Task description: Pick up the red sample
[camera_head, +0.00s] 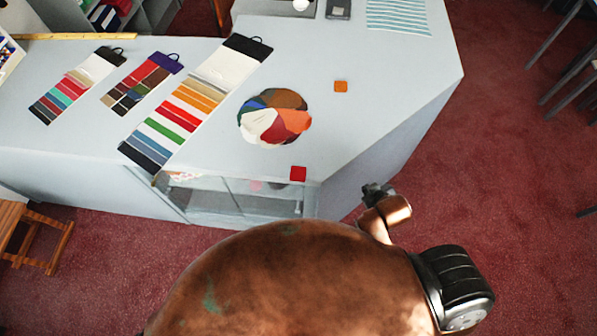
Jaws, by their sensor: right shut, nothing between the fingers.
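The red sample (298,174) is a small flat red square. It lies on the grey counter (350,130) close to its front edge, below the colour wheel of swatches. My right gripper (376,190) is small and dark in the view, to the right of the red sample and apart from it, beyond the counter's front right side. It is shut with nothing in it. My left gripper is not in view.
An orange sample (341,86) lies farther back. A fan of coloured swatches (275,117) lies left of the red sample. Several swatch cards, including a large striped one (185,110), lie to the left. A striped cloth (398,15) is at the back. A wooden stool (38,235) stands at left.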

